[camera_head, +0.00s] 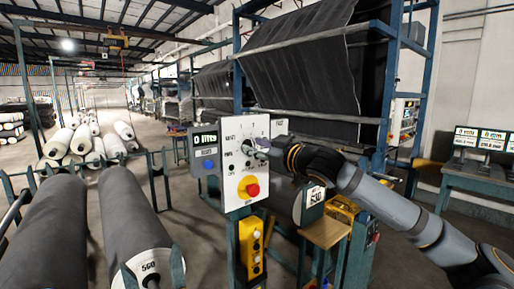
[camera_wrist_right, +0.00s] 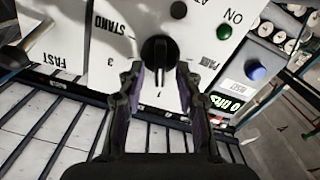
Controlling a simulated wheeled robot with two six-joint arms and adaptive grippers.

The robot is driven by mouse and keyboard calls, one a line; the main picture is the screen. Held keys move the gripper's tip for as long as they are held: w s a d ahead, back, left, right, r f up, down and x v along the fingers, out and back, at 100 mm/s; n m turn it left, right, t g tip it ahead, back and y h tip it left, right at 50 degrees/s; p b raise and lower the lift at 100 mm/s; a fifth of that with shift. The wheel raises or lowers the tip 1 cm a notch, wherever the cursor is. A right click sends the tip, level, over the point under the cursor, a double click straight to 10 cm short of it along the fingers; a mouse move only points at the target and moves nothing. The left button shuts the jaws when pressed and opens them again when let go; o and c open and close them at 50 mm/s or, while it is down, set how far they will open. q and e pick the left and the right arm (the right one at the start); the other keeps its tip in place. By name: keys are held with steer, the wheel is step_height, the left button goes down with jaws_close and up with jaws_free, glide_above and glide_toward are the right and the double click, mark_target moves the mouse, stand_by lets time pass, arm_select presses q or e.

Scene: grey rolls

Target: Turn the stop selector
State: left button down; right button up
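A white control panel (camera_head: 232,180) faces me in the middle of the head view. In the right wrist view, a black selector knob (camera_wrist_right: 158,50) sits on the panel (camera_wrist_right: 118,62), among markings that include "STAND", "FAST", "3", "1" and "ON". My right gripper (camera_head: 258,149) is at the panel's upper right. In the wrist view, its two fingers (camera_wrist_right: 158,70) are open, one on each side of the knob's lower part, with gaps visible. A red knob on a yellow plate (camera_head: 250,188) is lower on the panel. My left gripper is out of view.
A display unit with a blue button (camera_head: 208,164) adjoins the panel's left side. The wrist view also shows a green button (camera_wrist_right: 224,32). A yellow box (camera_head: 250,245) hangs below the panel. Grey rolls (camera_head: 132,220) lie at left; a blue-framed machine (camera_head: 300,60) stands behind.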

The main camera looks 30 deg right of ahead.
steer(key=shift+r, duration=0.1)
step_height(320, 180, up, 10)
stand_by(0.6)
